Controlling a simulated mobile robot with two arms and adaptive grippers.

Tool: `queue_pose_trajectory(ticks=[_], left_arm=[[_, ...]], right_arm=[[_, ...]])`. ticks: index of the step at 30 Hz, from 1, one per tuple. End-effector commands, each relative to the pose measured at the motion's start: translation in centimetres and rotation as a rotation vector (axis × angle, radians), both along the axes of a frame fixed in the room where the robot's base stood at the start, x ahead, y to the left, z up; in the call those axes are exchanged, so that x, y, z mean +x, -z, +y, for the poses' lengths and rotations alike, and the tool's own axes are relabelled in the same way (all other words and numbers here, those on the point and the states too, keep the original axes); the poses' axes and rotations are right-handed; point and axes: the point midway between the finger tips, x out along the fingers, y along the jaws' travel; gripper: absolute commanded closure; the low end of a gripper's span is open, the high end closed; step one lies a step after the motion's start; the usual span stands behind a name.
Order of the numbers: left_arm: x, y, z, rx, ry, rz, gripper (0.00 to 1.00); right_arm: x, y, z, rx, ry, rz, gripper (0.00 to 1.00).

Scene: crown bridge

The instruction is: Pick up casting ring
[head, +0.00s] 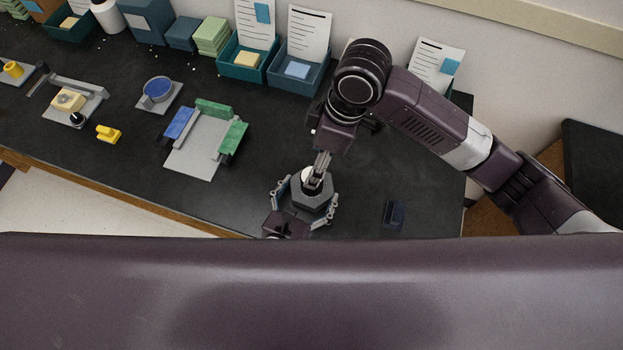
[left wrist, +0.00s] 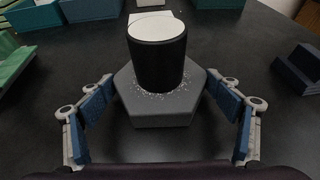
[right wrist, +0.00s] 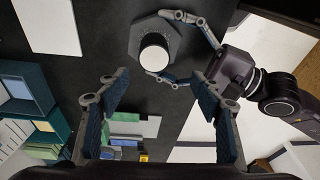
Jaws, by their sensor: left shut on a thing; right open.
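The casting ring (left wrist: 156,62) is a black cylinder with a white top, standing upright on a grey hexagonal base (left wrist: 160,112). In the head view the ring (head: 307,180) is partly hidden by my right gripper. My left gripper (left wrist: 165,115) has its fingers on either side of the base, shut on it, low at the table; it also shows in the right wrist view (right wrist: 172,48). My right gripper (right wrist: 160,95) is open and empty, its fingers wide apart; in the head view (head: 320,160) it points down above the ring.
A small dark blue block (head: 394,214) lies right of the base. A grey plate with green and blue blocks (head: 195,160) lies to the left. Bins (head: 298,75) and cards line the wall. Dark table is clear around the base.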

Motion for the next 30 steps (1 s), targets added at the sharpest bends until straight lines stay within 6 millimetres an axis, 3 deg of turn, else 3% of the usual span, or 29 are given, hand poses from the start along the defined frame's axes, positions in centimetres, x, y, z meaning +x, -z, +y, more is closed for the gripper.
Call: queue_pose_trajectory(ticks=[11,21,30], left_arm=[[0.0,0.1,0.1,-0.001,-0.003,0.001,0.53],[0.0,0.1,0.1,-0.001,-0.003,0.001,0.53],[0.0,0.1,0.1,-0.001,-0.003,0.001,0.53]], right_arm=[[1.3,-1.0,0.3,-0.223,-0.043,-0.007,0.4],[1.2,4.4,0.3,-0.228,-0.042,-0.007,0.4],[1.0,7.1,0.7,-0.227,-0.044,-0.006,0.4]])
